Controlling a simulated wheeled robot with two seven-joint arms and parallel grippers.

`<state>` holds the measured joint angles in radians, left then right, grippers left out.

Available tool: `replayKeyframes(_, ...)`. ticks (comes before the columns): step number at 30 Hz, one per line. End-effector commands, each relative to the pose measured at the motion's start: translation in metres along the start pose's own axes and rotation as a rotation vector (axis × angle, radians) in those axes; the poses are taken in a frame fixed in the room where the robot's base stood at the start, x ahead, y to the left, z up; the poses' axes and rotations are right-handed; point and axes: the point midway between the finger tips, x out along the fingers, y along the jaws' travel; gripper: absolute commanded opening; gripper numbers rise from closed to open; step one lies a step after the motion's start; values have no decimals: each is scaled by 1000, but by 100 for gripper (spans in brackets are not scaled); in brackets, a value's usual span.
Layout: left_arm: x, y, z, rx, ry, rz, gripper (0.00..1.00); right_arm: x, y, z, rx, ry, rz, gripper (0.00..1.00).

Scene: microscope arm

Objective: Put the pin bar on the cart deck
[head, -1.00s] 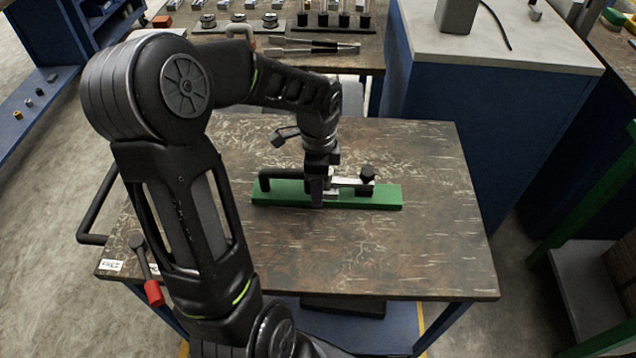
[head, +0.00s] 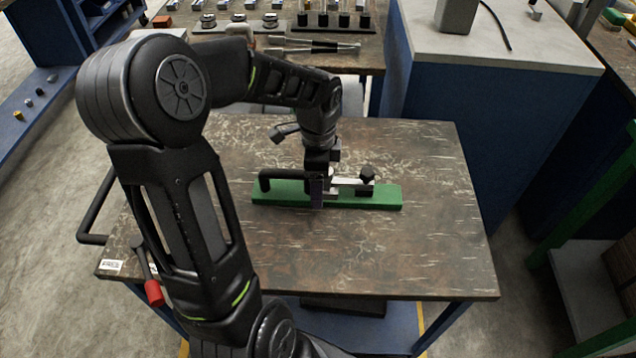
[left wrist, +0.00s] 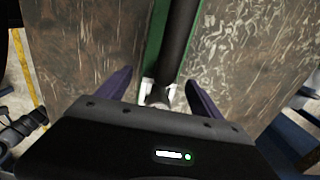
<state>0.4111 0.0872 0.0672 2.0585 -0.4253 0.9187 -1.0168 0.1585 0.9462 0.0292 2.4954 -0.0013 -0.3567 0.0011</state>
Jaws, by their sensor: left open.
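The pin bar, a long green bar (head: 384,197) with a black handle and a black knob on top, lies flat on the worn brown cart deck (head: 400,255). My left gripper (head: 317,194) is over the middle of the bar, pointing down. In the left wrist view the two fingers of my left gripper (left wrist: 164,82) are spread apart. The green bar (left wrist: 153,50), a black rod and white clips show between them. No finger is closed on the bar. The arm hides part of the bar in the head view. My right gripper is not in view.
A dark bench (head: 220,28) with several small parts and tools stands behind the cart. A blue cabinet with a light top (head: 500,50) stands at the back right. A red-tipped lever (head: 154,292) is at the cart's left edge. The deck's front and right are clear.

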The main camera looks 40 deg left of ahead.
Motion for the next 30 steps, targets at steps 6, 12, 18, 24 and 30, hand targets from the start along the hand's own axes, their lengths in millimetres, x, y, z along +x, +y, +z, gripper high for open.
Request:
replayKeyframes(6, -39, -1, 0, 0, 2, -6, 76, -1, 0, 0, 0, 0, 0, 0)
replayKeyframes(12, -81, -1, 0, 0, 2, -5, 76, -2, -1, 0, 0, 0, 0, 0)
replayKeyframes(18, -107, 0, 0, 1, 1, -1, 76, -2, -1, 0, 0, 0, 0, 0)
replayKeyframes(24, -112, 0, 0, 1, 0, 0, 76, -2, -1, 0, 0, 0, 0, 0)
replayKeyframes(30, -111, 0, 0, 1, 0, 0, 76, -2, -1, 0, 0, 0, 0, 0)
